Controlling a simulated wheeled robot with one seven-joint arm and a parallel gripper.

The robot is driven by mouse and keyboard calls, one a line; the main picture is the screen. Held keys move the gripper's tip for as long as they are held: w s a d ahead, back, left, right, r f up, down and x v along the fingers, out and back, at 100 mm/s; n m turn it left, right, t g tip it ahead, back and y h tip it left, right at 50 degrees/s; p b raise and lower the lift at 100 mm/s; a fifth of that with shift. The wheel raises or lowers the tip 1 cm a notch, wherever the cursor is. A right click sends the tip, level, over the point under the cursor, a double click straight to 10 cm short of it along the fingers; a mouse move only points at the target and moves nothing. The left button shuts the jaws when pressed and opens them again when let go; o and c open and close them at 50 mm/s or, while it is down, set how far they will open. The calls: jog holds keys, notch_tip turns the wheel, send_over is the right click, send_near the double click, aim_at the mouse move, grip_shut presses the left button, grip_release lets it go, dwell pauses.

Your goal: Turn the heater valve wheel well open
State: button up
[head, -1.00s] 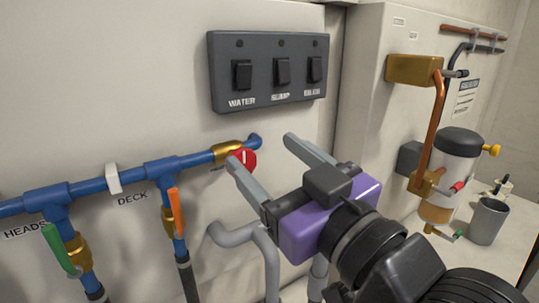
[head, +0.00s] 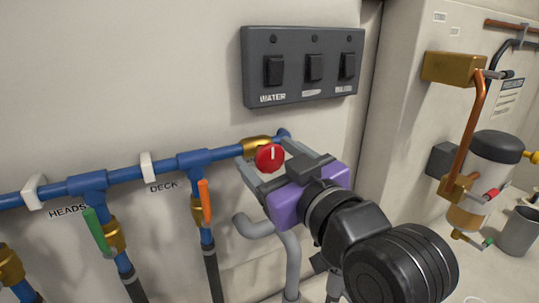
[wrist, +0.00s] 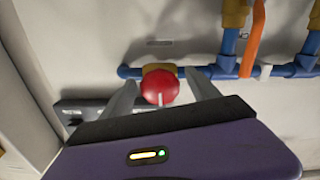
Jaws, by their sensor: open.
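The red valve wheel (head: 270,158) with a white mark sits on a brass valve body (head: 257,143) at the right end of the blue pipe. It also shows in the wrist view (wrist: 160,87). My gripper (head: 262,150) is open, with one finger on each side of the wheel. In the wrist view (wrist: 162,92) gaps show between the wheel and both fingers. The label beside this valve is hidden or too small to read.
A switch panel (head: 303,66) is on the wall above the wheel. Green (head: 98,231) and orange (head: 204,202) lever valves hang from the blue pipe (head: 130,174) to the left. Grey pipes (head: 254,228) run below my gripper. A tank (head: 490,170) and grey cup (head: 519,231) stand at right.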

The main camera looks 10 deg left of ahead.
jog(key=c, duration=1.3)
jog(key=shift+c, duration=0.2)
jog(key=shift+n, duration=0.3)
jog(key=n+b, duration=0.1)
jog(key=n, duration=0.4)
jog(key=shift+f+b, duration=0.1)
jog(key=shift+b, duration=0.3)
jog(key=n+b, duration=0.2)
jog(key=n, duration=0.4)
jog(key=shift+n, duration=0.3)
